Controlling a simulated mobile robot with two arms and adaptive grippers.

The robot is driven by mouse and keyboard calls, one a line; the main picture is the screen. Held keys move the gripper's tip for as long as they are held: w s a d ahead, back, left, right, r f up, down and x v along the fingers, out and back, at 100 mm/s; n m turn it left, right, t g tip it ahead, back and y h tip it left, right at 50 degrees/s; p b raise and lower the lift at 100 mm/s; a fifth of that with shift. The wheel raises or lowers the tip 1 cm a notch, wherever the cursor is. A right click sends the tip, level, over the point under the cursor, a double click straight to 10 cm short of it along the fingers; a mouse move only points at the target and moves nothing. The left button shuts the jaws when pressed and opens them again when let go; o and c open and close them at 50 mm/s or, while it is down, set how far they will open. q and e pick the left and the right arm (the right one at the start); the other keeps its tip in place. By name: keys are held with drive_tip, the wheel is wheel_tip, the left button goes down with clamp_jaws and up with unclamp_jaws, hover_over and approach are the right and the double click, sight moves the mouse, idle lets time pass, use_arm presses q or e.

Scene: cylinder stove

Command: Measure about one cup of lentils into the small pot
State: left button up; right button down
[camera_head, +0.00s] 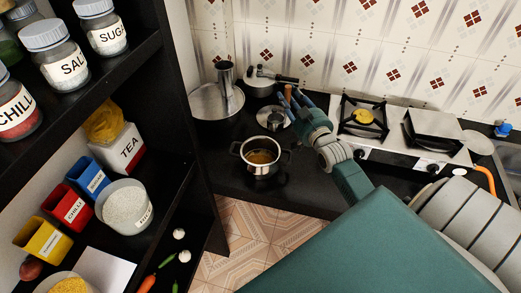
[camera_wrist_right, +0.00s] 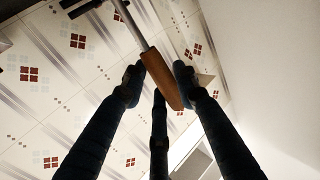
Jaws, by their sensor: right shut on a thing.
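A small steel pot (camera_head: 261,168) with two side handles stands on the dark counter and has brownish-yellow contents. My right gripper (camera_head: 295,98) is behind and right of the pot, near the tiled wall. It is shut on a wooden handle (camera_head: 288,92). In the right wrist view, my right gripper (camera_wrist_right: 158,82) has its fingers around the wooden handle (camera_wrist_right: 164,82), with a metal shaft running to the upper left. The utensil's far end is out of that view. A bowl of yellow grains (camera_head: 72,286) is cut off at the bottom left; I cannot tell if they are lentils. My left gripper is not in view.
A round lid (camera_head: 272,119), a large steel pan (camera_head: 205,105) and a lidded cooker (camera_head: 262,88) stand around the pot. The gas stove (camera_head: 385,145) is to the right. A dark shelf (camera_head: 172,90) with jars and tins is at left.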

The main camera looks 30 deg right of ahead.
sight(291, 90)
idle(0.5)
wheel_tip(291, 90, up, 3)
drive_tip(key=p, duration=0.3)
drive_tip(key=shift+r, duration=0.15)
